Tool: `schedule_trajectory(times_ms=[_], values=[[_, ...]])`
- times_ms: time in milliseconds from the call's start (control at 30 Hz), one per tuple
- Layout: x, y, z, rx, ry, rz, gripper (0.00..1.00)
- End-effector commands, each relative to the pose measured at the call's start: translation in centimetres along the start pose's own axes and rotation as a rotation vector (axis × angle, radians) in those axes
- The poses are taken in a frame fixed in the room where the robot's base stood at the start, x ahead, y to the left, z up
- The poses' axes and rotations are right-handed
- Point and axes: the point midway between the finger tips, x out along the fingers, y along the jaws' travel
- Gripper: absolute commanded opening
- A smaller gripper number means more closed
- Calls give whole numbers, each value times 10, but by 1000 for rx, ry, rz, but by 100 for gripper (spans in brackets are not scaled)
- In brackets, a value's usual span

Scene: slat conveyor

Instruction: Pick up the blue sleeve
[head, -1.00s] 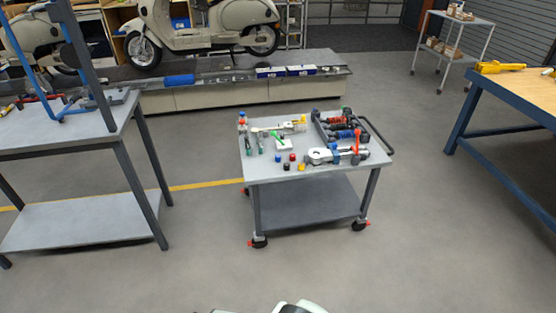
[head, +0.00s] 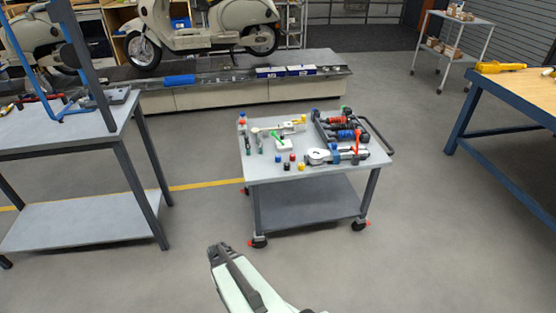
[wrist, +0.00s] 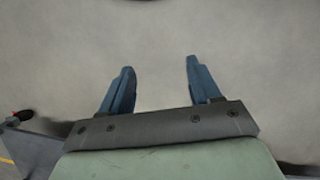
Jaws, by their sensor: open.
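The blue sleeve (head: 278,157) looks like a small short cylinder standing near the front left of the grey cart's top (head: 262,174) in the head view. Small red (head: 292,157), dark (head: 287,166) and yellow (head: 301,167) pieces stand close to it. My gripper (wrist: 160,72) is open and empty in the wrist view, its two blue fingers apart over bare floor. In the head view my pale green gripper body shows at the bottom, in front of and below the cart, well short of the sleeve. The sleeve is not seen in the wrist view.
A large silver tool (head: 320,156) lies right of the small pieces. A grey bench (head: 60,140) stands left, a blue-legged wooden table (head: 515,90) right.

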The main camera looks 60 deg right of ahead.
Motion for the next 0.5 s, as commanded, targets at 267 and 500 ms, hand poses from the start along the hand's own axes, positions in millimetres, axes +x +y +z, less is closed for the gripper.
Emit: schedule_trajectory(times_ms=[267, 500], values=[[-69, 80, -100, 154, 147, -36, 63], [-141, 168, -168, 273, 258, -48, 63]])
